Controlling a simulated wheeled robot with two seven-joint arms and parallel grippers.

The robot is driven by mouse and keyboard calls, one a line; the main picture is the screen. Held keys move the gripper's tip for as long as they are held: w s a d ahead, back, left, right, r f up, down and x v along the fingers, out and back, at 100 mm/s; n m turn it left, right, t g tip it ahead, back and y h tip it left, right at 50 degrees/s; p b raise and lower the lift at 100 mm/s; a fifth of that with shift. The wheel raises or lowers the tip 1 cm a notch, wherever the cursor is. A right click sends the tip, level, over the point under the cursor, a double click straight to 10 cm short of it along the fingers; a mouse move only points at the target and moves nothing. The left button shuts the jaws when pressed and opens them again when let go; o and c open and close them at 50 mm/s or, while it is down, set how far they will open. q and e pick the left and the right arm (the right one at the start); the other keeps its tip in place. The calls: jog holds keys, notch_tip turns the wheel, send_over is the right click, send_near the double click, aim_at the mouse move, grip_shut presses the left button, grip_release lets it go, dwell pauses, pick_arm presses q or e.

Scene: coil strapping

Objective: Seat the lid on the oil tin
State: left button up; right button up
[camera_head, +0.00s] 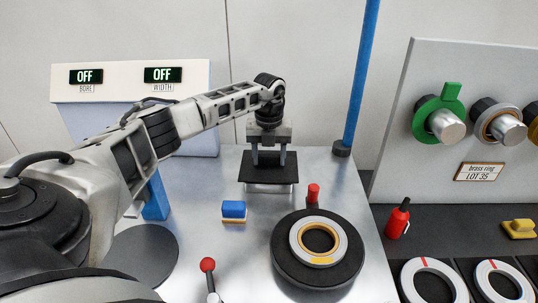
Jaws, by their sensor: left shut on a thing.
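My left gripper (269,164) points down at the back middle of the metal table. It is shut on a dark, flat, square lid (287,175), which lies level between and below its fingers. A pale silvery box shape, which looks like the oil tin (270,188), shows as a narrow strip just under the lid's front edge. The lid covers the top of the tin, so I cannot tell whether the two touch or a gap is left. My right gripper is not in view.
A black turntable (285,262) carries a grey and yellow ring (318,242); a red peg (313,193) stands by it. A blue block (234,210) and red-knobbed lever (208,266) are nearer. A blue post (361,80) rises at back right. A red bottle (397,220) stands right.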

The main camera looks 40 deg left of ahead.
pick_arm(q)
jog(key=shift+f+b, duration=0.5)
jog(key=shift+f, duration=0.35)
jog(key=o, duration=1.1)
jog(key=shift+r, duration=0.1)
notch_tip(320, 180, up, 16)
jog(key=shift+f+b, duration=0.1)
jog(key=shift+b, duration=0.2)
